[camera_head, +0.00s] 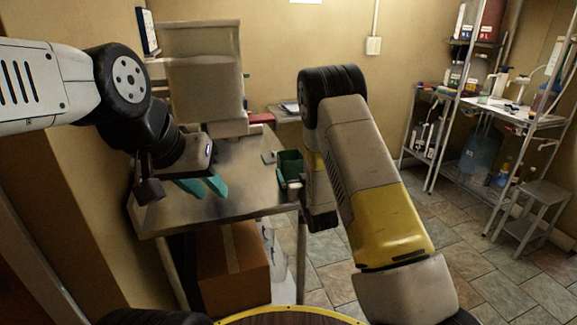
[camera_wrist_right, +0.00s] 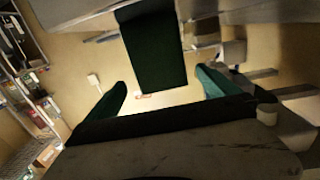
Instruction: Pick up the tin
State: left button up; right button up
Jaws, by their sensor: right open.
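The tin (camera_head: 291,162) is a dark green box at the right edge of the metal table, partly hidden by my right arm. In the right wrist view the tin (camera_wrist_right: 150,50) lies ahead, between the lines of the two teal fingers, with gaps at both sides. My right gripper (camera_wrist_right: 162,80) is open and empty there. In the head view it is mostly hidden behind my right arm, close to the tin. My left gripper (camera_head: 212,190) is over the left part of the table, its teal fingers apart with nothing between them.
The metal table (camera_head: 240,190) has a clear middle. A large beige upright unit (camera_head: 203,85) stands at the back. A cardboard box (camera_head: 232,268) is below the table. Shelving (camera_head: 470,110) and a stool (camera_head: 535,200) stand at right.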

aim_at(288, 156)
jog(key=shift+w+a+f, duration=0.1)
jog(key=shift+a+f, duration=0.2)
jog(key=shift+w+a, duration=0.1)
jog(key=shift+w, duration=0.15)
jog(key=x, duration=0.7)
jog(key=shift+w+r, duration=0.2)
jog(key=shift+r, duration=0.2)
jog(key=c, duration=1.5)
jog(key=shift+r, duration=0.15)
